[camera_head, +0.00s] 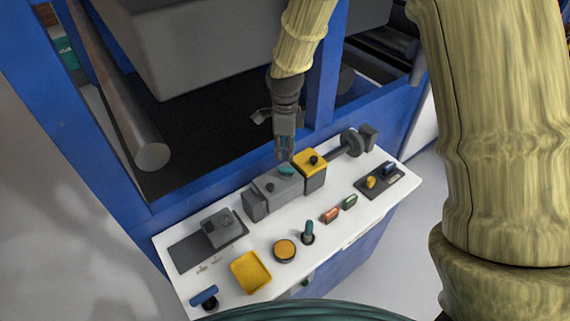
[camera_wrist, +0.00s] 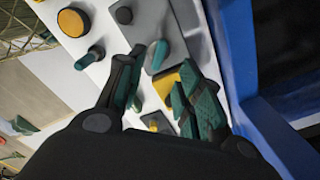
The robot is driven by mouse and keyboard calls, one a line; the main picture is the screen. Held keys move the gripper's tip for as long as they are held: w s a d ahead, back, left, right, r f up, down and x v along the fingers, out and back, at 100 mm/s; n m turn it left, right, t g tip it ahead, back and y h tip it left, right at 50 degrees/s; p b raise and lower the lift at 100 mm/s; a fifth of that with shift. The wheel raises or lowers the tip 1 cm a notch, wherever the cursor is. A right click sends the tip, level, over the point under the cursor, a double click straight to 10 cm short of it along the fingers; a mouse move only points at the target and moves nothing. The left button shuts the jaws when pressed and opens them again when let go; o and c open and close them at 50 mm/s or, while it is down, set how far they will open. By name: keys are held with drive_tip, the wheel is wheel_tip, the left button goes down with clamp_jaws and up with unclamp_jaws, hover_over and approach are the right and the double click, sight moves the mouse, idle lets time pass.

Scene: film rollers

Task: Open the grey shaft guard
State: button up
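A grey box-shaped guard (camera_head: 272,197) stands on the white bench top, with a black knob and a teal handle (camera_head: 286,170) on its top. A yellow box (camera_head: 311,172) with a black knob stands directly right of it. My gripper (camera_head: 285,155) points down just above the grey guard's teal handle end. In the wrist view my gripper (camera_wrist: 158,66) is open, its two dark and teal fingers apart. The teal handle (camera_wrist: 155,58) on the grey guard (camera_wrist: 148,22) appears between the fingertips; I cannot tell whether they touch. The right finger partly covers the yellow box (camera_wrist: 168,82).
A shaft with a dark disc (camera_head: 350,143) is at the right. In front are a green lever (camera_head: 308,230), an orange round knob (camera_head: 284,250) and a yellow tray (camera_head: 250,272). A grey block (camera_head: 221,228) sits left. A blue frame (camera_head: 330,60) rises behind the bench.

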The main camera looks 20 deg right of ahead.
sight(285, 168)
drive_tip(key=shift+f+p, duration=1.15)
drive_tip(key=shift+f, duration=2.8)
drive_tip(key=shift+c, duration=0.2)
clamp_jaws()
